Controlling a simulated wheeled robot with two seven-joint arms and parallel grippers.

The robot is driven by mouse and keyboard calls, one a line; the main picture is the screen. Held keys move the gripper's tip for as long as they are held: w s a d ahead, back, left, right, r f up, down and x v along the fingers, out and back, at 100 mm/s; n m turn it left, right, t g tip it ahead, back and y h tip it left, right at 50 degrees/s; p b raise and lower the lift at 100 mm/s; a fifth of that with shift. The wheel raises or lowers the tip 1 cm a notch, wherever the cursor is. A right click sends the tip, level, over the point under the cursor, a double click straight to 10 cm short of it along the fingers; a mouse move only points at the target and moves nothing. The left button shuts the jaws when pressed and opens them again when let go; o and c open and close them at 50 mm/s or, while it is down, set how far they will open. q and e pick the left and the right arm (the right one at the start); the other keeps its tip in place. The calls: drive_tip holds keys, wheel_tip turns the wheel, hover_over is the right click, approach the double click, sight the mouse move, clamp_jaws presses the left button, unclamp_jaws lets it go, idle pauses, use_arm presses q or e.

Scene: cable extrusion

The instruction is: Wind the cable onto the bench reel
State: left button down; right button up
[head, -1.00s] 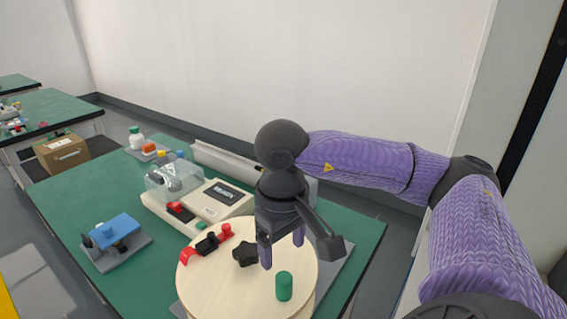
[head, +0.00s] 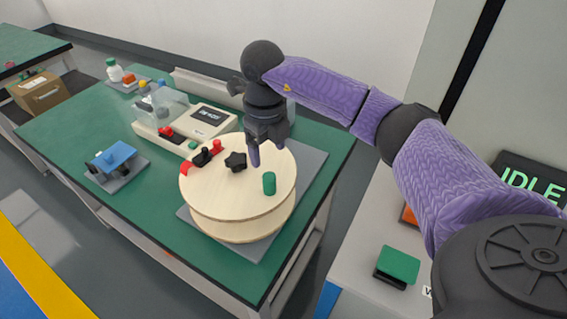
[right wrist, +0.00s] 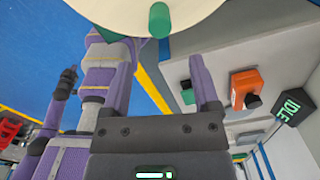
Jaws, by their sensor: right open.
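The bench reel (head: 225,222) has pale wooden flanges and stands on a grey base plate. Its top carries a black star knob (head: 236,162), a green upright handle (head: 269,184) and a red-and-black clamp (head: 205,156) at the left rim. My right gripper (head: 255,160) points down over the reel top, open and empty, between knob and handle in the picture; its height above the wood is unclear. In the right wrist view, the green handle (right wrist: 159,20) shows beyond the open fingers (right wrist: 160,85). I cannot make out any cable. My left gripper is not in the head view.
A device with a display (head: 208,115) and clear cover stands behind the reel. A blue block fixture (head: 113,158) is left on the green bench (head: 60,135). At right, a console (head: 345,265) carries a green button (head: 398,264) and an IDLE screen (head: 528,180).

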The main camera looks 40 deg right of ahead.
sight(270, 176)
wheel_tip(270, 176, down, 9)
drive_tip(key=shift+w+f+b, duration=0.1)
drive_tip(key=shift+b, duration=0.9)
clamp_jaws()
idle(0.5)
